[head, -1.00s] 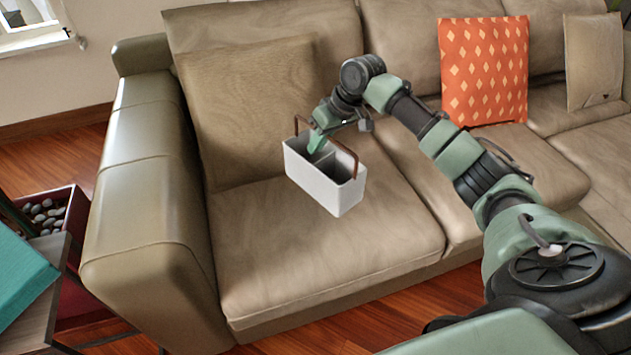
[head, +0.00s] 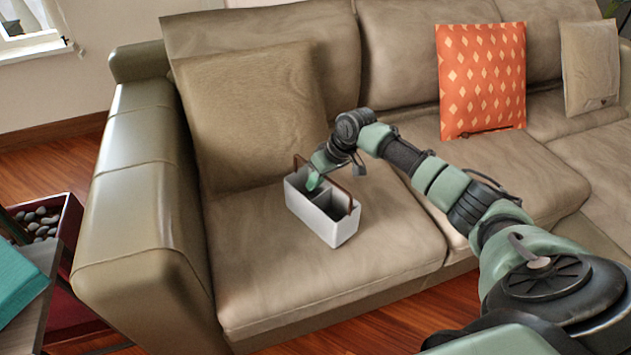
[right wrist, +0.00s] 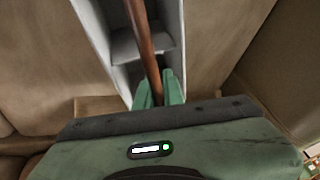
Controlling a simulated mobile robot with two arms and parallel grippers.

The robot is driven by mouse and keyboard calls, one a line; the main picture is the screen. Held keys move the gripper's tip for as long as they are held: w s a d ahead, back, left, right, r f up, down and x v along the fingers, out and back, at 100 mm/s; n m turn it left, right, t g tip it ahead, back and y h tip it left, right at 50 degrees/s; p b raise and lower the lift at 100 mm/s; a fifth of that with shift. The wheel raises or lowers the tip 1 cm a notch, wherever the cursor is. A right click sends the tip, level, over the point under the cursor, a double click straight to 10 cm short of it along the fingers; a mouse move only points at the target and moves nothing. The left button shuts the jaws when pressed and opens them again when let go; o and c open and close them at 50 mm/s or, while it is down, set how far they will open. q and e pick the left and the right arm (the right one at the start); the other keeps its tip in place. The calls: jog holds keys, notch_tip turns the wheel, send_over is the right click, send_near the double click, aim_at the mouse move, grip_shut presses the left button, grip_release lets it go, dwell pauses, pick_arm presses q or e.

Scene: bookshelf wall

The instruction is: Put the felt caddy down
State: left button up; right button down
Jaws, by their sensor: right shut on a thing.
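The felt caddy (head: 318,222) is a light grey, open-topped box with a divider inside and a brown arched handle (head: 325,171). In the head view it is upright over the left seat cushion (head: 300,270) of the sofa. I cannot tell for sure whether its base touches the cushion. My right gripper (head: 313,182) is shut on the handle. In the right wrist view the green fingers (right wrist: 160,90) close around the brown handle, with the caddy's compartments (right wrist: 128,45) below. The compartments look empty. My left gripper is out of view.
A tan cushion (head: 250,115) leans behind the caddy, and the sofa armrest (head: 140,210) rises at the left. An orange patterned cushion (head: 481,80) is further right. A box of grey stones (head: 40,222) stands on the floor at far left. The seat front is clear.

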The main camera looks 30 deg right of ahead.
jog(key=c, duration=1.5)
grip_release()
jog(key=shift+f, duration=0.1)
jog(key=shift+c, duration=0.2)
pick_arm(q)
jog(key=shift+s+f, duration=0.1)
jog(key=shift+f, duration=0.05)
